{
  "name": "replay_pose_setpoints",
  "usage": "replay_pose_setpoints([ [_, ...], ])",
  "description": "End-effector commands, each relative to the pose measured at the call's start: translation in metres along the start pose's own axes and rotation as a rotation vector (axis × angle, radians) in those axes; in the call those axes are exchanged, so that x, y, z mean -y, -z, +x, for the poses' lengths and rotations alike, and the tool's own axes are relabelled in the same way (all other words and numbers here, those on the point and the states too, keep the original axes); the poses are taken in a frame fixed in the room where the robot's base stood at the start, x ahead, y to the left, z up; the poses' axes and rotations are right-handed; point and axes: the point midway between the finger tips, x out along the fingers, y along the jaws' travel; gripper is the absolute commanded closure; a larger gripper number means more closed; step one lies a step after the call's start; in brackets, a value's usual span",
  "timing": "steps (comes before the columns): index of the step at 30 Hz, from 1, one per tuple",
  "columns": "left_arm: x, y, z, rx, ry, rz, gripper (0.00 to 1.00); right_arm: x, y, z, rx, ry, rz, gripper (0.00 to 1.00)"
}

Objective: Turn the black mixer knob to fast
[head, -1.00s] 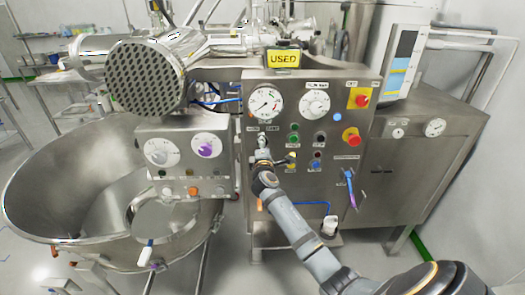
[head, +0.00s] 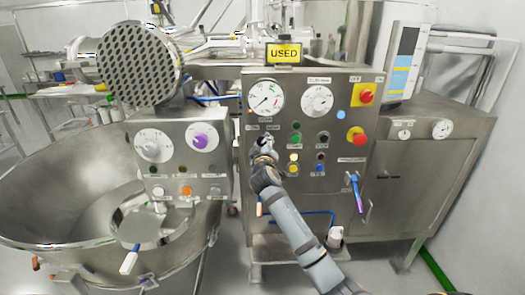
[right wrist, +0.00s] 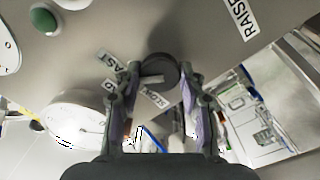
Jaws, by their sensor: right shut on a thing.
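The black mixer knob (right wrist: 160,70) sits on the steel panel in the right wrist view, between the tips of my right gripper (right wrist: 160,82). The fingers are closed on its sides. White labels (right wrist: 111,62) lie beside it, partly covered by the fingers; one reads as part of FAST and another as part of SLOW. In the head view my right gripper (head: 264,148) is at the left side of the control panel, below the round gauge, and hides the knob. The exact knob setting is hard to read. My left gripper is not in view.
The panel also holds a gauge (head: 266,97), a white dial (head: 316,100), a red stop button (head: 357,135), coloured buttons and a lit blue lamp (head: 340,115). A purple-and-blue lever (head: 355,190) is lower right. A large steel bowl (head: 75,175) stands left.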

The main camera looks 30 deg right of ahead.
Motion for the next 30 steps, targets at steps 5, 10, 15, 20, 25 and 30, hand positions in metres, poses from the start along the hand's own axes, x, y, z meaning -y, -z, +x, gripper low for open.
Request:
replay_pose_setpoints([
  [5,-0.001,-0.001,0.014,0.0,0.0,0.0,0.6,0.003,-0.003,0.0,0.002,0.001,0.096,0.91],
  [10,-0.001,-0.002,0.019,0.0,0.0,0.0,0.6,0.002,-0.003,0.0,0.004,0.002,0.156,0.91],
  [15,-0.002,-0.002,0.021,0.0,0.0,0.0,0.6,0.002,-0.002,0.0,0.005,0.003,0.184,0.91],
  [20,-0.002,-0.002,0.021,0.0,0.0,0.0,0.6,0.002,-0.002,0.0,0.005,0.003,0.193,0.91],
  [25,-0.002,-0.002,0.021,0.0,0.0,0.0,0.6,0.002,-0.002,0.0,0.005,0.003,0.193,0.91],
  [30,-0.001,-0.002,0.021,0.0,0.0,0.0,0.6,0.002,-0.002,0.0,0.005,0.003,0.193,0.53],
])
